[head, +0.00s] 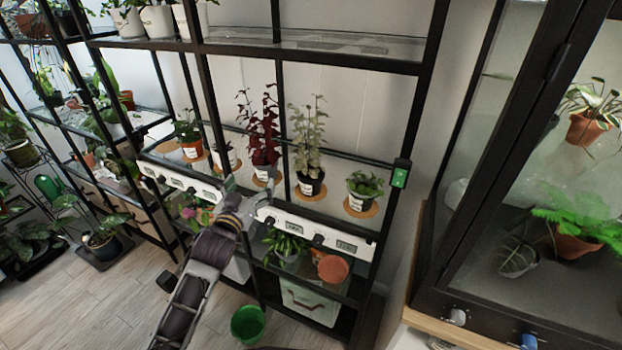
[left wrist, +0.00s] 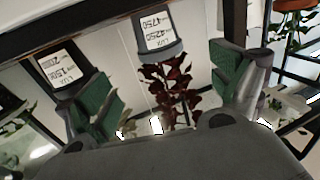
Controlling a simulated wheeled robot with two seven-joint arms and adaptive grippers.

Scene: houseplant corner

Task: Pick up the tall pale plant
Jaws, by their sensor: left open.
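The tall pale plant (head: 306,135) has silvery-green leaves and stands upright in a black pot with a white label, on a cork mat on the middle shelf. My left gripper (head: 248,190) is at the shelf's front, in front of the dark red plant (head: 262,130) and left of the pale plant. The upside-down left wrist view shows green pads spread wide apart (left wrist: 165,85), with nothing held. The red plant (left wrist: 172,90) and its grey pot appear between and beyond them. A black labelled pot (left wrist: 62,78), probably the pale plant's, is partly behind the left-hand finger. My right gripper is out of view.
A small leafy plant (head: 364,187) stands right of the pale plant; an orange-potted plant (head: 190,138) stands farther left. A white display rail (head: 320,232) edges the shelf front. Black uprights frame the shelf. A green bucket (head: 248,323) is on the floor, and a glass cabinet (head: 530,180) stands right.

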